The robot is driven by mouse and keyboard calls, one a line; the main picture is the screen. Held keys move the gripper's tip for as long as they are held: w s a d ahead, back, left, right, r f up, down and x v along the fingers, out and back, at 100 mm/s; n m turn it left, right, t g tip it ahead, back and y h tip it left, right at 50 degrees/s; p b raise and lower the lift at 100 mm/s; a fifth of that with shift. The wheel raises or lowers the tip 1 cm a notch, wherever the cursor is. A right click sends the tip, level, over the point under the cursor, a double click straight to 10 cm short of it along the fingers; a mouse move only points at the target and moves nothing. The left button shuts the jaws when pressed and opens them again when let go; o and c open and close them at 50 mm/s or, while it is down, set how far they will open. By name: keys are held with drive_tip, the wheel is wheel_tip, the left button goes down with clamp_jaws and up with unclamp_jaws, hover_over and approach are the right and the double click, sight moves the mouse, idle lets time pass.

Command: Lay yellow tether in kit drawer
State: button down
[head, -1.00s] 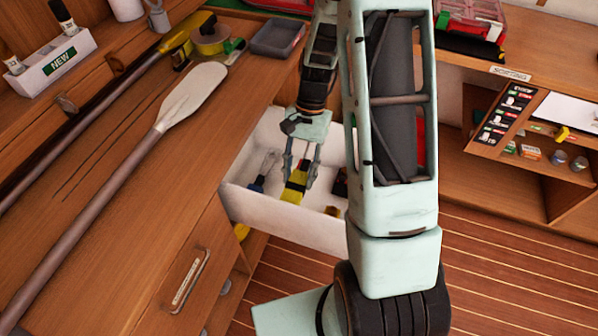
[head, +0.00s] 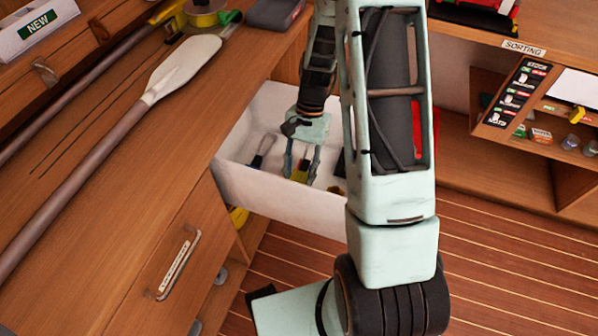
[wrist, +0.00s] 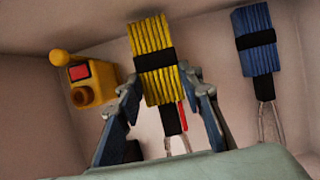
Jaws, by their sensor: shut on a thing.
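The yellow tether (wrist: 158,52) is a coiled bundle with a black band, and it shows between my fingers in the wrist view. My gripper (wrist: 164,92) is shut on it. In the head view my gripper (head: 302,180) is down inside the white open drawer (head: 265,192), and only a small part of the yellow tether (head: 301,168) shows between the fingers. I cannot tell whether the tether touches the drawer floor.
A blue coiled tether (wrist: 256,38) with a black band lies in the drawer to the right in the wrist view. A yellow device with a red face (wrist: 90,82) is to the left. A wooden counter with a paddle (head: 182,66) borders the drawer.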

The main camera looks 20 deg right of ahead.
drive_tip(key=shift+f+b, duration=1.1)
drive_tip(key=shift+f, duration=1)
drive_tip(key=c, duration=1.2)
unclamp_jaws()
drive_tip(key=shift+c, duration=0.2)
drive_tip(key=v, duration=1.2)
drive_tip(key=shift+s+r, duration=0.1)
